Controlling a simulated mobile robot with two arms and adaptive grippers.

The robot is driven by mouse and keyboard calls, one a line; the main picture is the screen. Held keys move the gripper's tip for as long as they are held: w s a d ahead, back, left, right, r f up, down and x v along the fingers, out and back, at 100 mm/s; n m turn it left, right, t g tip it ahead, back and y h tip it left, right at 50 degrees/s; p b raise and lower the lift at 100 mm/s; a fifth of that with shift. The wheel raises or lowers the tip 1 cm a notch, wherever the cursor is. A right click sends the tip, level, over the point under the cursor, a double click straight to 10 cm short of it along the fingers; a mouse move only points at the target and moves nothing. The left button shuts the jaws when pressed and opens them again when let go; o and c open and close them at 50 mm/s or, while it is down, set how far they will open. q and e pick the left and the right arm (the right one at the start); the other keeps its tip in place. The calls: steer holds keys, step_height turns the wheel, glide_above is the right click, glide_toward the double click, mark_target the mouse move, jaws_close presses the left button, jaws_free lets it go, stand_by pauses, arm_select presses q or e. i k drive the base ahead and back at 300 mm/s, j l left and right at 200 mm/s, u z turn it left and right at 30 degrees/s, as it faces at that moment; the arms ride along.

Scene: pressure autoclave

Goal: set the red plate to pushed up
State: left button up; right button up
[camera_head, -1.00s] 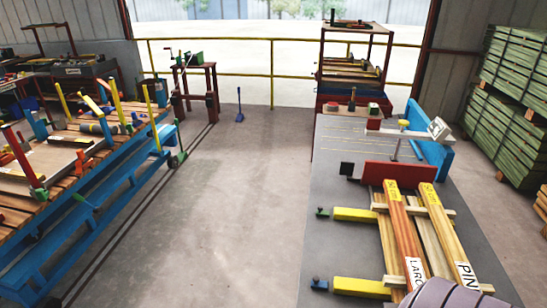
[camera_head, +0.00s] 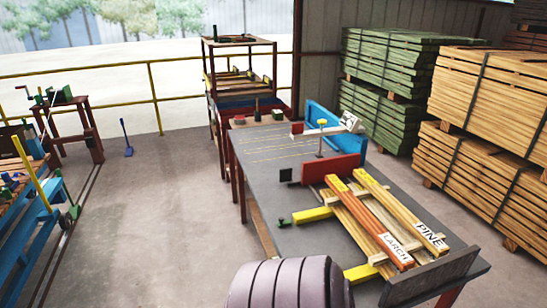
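The red plate (camera_head: 338,166) stands upright on the grey work table (camera_head: 262,190), at the far end of the planks. A small black square piece (camera_head: 286,176) is at its left end. An orange-brown plank marked LARCH (camera_head: 375,225) and a yellowish plank marked PINE (camera_head: 405,213) slope away from the plate's front toward me. Neither of my grippers is in view.
A blue upright panel (camera_head: 322,115) stands behind the plate. A ribbed grey-purple part, likely mine, covers the bottom middle. Timber stacks (camera_head: 490,100) stand at the right, and a blue-framed bench (camera_head: 25,225) at the left. The floor between bench and table is clear.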

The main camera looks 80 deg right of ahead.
mark_target(313, 172)
steer(key=i+z, duration=0.55)
steer(key=z, duration=0.15)
steer(key=i+z, duration=0.35)
steer(key=i+l+z, duration=0.15)
steer(key=z, duration=0.25)
steer(key=i+z, duration=0.65)
steer(key=z, duration=0.2)
steer(key=i+z, duration=0.4)
steer(key=i+j+z, duration=0.15)
steer(key=z, duration=0.3)
